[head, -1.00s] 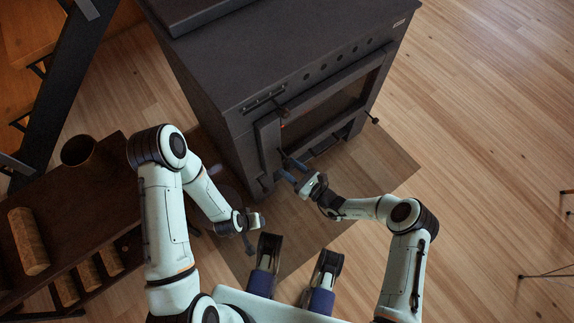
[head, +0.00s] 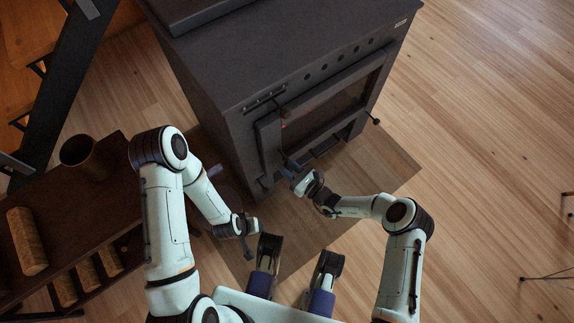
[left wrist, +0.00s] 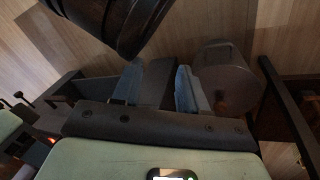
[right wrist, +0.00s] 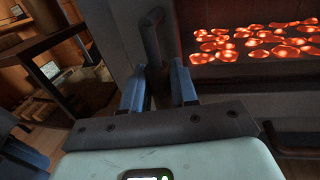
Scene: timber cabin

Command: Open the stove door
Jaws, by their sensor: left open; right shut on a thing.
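The black stove (head: 230,60) stands ahead of me in the head view. Its framed door (head: 268,142) looks closed, flush with the front. The dark upright door handle (right wrist: 151,38) passes down between my blue fingers in the right wrist view. My right gripper (head: 290,168) is shut on this handle at the left side of the door; the fingers hide its lower part. Glowing embers (right wrist: 255,42) show beside the handle. My left gripper (head: 252,226) is open and empty, low in front of the stove; its fingers (left wrist: 157,88) stand apart.
A dark bench (head: 50,195) with cut logs (head: 27,240) and a round pot (head: 84,155) stands at the left. A dark mat (head: 385,165) lies before the stove. The wooden floor at the right (head: 480,130) is mostly clear.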

